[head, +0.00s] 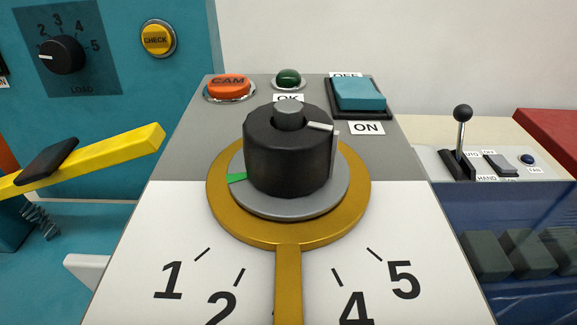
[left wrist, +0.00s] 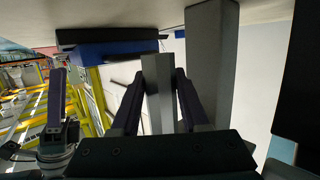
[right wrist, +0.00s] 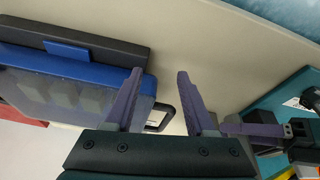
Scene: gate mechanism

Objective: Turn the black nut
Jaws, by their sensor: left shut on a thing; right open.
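The black nut (head: 287,150) stands upright on a grey round plate (head: 290,207) inside a gold ring (head: 222,212) on the control box in the head view. A grey stud shows at its top, a white pointer at its right edge, and a green mark on the plate at its left. Neither gripper shows in the head view. My left gripper (left wrist: 160,76) is shut on a grey bar (left wrist: 158,100) in the left wrist view. My right gripper (right wrist: 160,72) is open and empty in the right wrist view. The nut is not identifiable in either wrist view.
Behind the nut are the orange CAM button (head: 229,87), the green OK button (head: 288,77) and a teal ON/OFF switch (head: 359,94). A yellow lever (head: 110,153) reaches in from the left. A black-knobbed lever (head: 462,130) stands at the right.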

